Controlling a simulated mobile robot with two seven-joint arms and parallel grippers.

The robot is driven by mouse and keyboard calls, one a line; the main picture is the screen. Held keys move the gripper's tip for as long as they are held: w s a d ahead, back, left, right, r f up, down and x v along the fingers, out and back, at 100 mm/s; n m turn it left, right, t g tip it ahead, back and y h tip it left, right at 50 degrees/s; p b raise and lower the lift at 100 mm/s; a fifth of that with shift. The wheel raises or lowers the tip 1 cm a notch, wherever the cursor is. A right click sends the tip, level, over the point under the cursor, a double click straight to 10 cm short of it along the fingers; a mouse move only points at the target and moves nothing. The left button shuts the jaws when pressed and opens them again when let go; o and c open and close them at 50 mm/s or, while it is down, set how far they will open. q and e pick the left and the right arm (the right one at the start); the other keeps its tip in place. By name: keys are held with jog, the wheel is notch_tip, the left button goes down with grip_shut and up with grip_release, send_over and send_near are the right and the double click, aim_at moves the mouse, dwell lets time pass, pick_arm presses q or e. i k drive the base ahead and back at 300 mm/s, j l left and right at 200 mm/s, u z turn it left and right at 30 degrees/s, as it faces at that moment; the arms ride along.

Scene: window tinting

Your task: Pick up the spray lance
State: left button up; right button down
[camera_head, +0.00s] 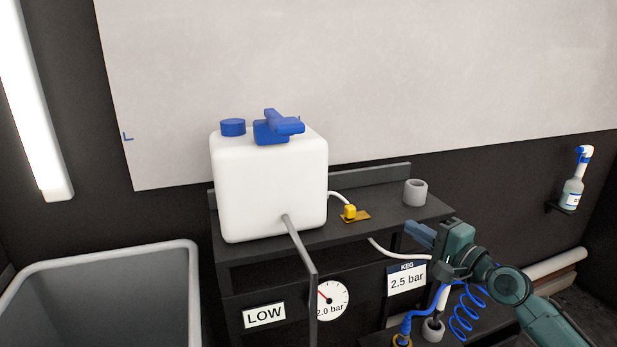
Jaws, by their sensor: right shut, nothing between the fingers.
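A slim white piece (441,298) stands in a grey round holder (432,330) at the lower right. Its upper part is hidden behind my right arm, and I cannot tell for certain whether it is the spray lance. A coiled blue hose (466,312) hangs beside it. My right gripper (419,234) is shut and empty, pointing left above the KEG sign, in front of the bench's right end. A white tank (268,188) with a blue cap and blue handle stands on the bench. My left gripper is not in view.
A thin grey bar (308,275) juts forward from the tank and drops down. The dark bench (360,232) carries a yellow valve (349,212) and an empty-looking grey cup (415,192). A grey bin (110,262) stands left. A spray bottle (572,192) sits on a wall bracket.

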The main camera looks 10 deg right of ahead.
aim_at(438, 310)
jog(key=k+l, duration=0.3)
jog(key=k, duration=0.15)
jog(key=k+l, duration=0.25)
jog(key=k, duration=0.2)
